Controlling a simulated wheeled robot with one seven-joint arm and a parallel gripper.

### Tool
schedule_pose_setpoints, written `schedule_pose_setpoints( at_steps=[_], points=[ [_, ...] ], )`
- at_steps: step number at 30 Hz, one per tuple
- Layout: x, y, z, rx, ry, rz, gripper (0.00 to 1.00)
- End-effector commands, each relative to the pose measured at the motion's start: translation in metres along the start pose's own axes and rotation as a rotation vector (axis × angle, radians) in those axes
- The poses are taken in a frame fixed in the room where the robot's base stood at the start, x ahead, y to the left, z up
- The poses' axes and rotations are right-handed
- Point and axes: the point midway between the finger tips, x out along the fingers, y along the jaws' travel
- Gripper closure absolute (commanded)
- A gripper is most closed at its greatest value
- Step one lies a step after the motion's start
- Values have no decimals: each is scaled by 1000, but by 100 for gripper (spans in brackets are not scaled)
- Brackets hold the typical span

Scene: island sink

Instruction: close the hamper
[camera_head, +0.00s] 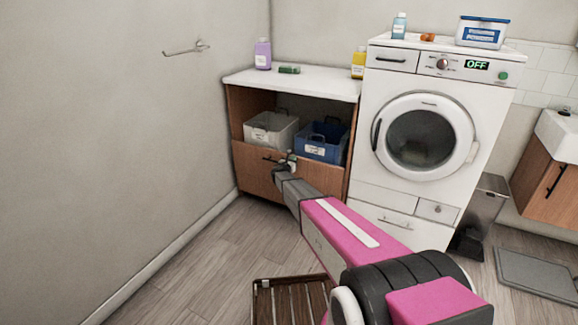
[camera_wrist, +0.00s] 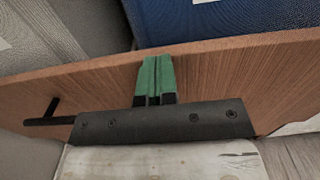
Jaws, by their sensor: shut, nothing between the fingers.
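The hamper is the wooden cabinet with a brown front panel (camera_head: 256,176) under a white top. Its top edge leans outward a little; the exact tilt is hard to tell. A grey bin (camera_head: 271,130) and a blue bin (camera_head: 322,143) show behind and above the panel. A black bar handle (camera_wrist: 42,118) is on the panel, left of my gripper in the wrist view. My gripper (camera_head: 290,160) is at the panel's upper part. In the wrist view its green fingers (camera_wrist: 155,78) are together and empty, over the panel's wood face; contact cannot be told.
A white washing machine (camera_head: 395,179) stands right of the hamper, with a bin (camera_head: 484,205) beyond it. A slatted wooden mat (camera_head: 290,300) lies on the floor in front. Bottles stand on the white top (camera_head: 325,82).

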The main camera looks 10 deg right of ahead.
Motion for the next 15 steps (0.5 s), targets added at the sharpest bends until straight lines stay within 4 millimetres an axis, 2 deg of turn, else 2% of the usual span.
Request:
schedule_pose_setpoints(
  at_steps=[4, 15],
  points=[
    [12, 1, 0, 0, -1, 0, 100],
    [19, 0, 0, 0, -1, 0, 100]
  ],
)
